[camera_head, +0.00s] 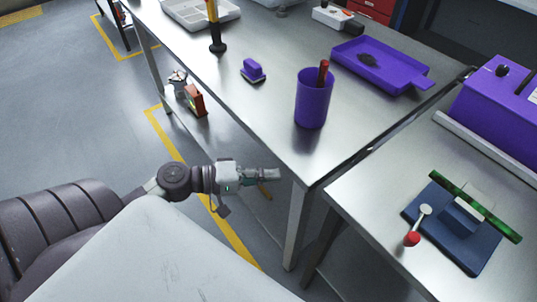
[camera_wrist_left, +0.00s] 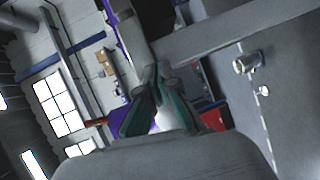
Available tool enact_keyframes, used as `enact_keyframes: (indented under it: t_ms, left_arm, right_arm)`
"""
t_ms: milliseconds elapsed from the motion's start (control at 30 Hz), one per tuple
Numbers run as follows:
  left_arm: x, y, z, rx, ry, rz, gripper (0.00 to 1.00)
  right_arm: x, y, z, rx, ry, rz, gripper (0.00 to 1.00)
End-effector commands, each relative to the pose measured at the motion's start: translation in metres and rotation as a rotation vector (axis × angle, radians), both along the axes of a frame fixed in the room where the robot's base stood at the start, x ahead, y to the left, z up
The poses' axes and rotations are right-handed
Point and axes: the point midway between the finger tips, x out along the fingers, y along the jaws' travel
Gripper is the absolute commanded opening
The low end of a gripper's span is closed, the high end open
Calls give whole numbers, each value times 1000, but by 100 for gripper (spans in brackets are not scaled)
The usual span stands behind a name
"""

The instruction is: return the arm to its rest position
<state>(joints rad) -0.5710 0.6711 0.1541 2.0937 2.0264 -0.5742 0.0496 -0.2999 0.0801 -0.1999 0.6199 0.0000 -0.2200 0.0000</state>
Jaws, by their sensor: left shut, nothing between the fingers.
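My left gripper (camera_head: 262,175) shows in the head view, at the end of my left arm that comes in from the left. My right gripper is not in either view.
A steel table (camera_head: 270,100) holds a purple cup (camera_head: 312,103) with a red-handled item, a purple tray (camera_head: 375,68) and a purple block (camera_head: 253,69). A second bench at right holds a blue fixture (camera_head: 480,250) with a red-knobbed lever. Yellow lines mark the floor.

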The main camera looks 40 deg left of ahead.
Motion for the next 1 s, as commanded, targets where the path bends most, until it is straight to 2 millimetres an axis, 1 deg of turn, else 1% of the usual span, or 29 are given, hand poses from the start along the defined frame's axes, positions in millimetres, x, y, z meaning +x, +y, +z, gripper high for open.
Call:
enact_keyframes:
  t_ms: [133,567,667,767,833,867,900,967,1000]
  left_arm:
    - [1,1,-3,7,2,4,0]
    - [1,1,-3,6,2,4,0]
    - [2,4,-8,18,8,13,0]
    - [6,15,-31,70,29,51,0]
    - [8,30,-63,143,61,95,0]
    - [8,38,-80,183,80,115,0]
    - [6,48,-106,244,107,141,0]
    - [-1,64,-149,345,157,175,0]
    - [-8,72,-178,415,192,189,0]
  right_arm:
    - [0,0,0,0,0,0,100]
    - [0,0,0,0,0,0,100]
    - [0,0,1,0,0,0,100]
    - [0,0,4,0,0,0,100]
    - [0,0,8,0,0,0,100]
    - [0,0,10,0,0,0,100]
    - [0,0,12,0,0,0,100]
    - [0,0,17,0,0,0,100]
    - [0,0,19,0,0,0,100]
